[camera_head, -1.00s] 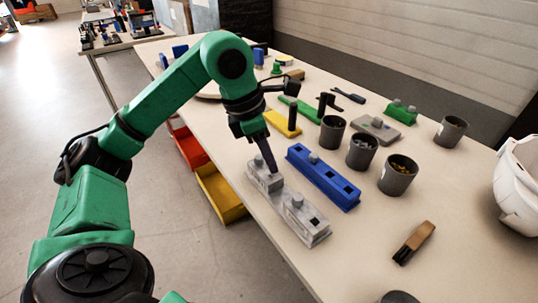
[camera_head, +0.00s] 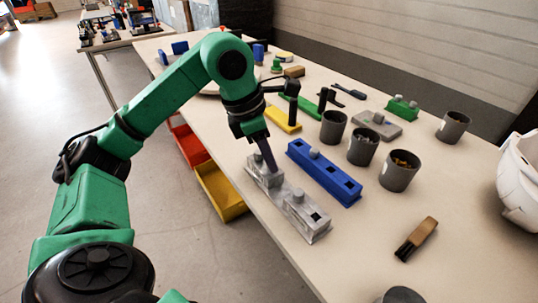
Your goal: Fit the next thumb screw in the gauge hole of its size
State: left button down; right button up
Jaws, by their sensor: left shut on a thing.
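A grey gauge block (camera_head: 312,232) lies near the left edge of the table, with thumb screws standing in it, one of them (camera_head: 298,196) toward its near end. A dark square hole (camera_head: 315,216) shows open at that near end. My left gripper (camera_head: 270,165) points down over the far half of this block, shut on a grey thumb screw (camera_head: 274,180). The screw's lower end is at the block's top; I cannot tell how deep it sits. A blue gauge block (camera_head: 325,177) lies beside it, with one grey screw (camera_head: 314,153) and open square holes. My right gripper is out of view.
Three dark cups (camera_head: 362,147) stand right of the blue block, one (camera_head: 399,172) with small brassy parts. Another cup (camera_head: 452,127), a brush (camera_head: 416,240), yellow (camera_head: 283,120) and green blocks, and a white helmet shell (camera_head: 517,180) are around. The near table is mostly clear.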

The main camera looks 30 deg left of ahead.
pick_arm(q)
jog(key=shift+f+b, duration=0.35)
jog(key=shift+f, duration=0.15)
dwell(0.3)
jog(key=c, duration=0.6)
grip_release()
jog(key=p+v, duration=0.5)
jog(key=v, duration=0.9)
jog(key=shift+r+p, duration=0.3)
jog(key=shift+p, duration=0.1)
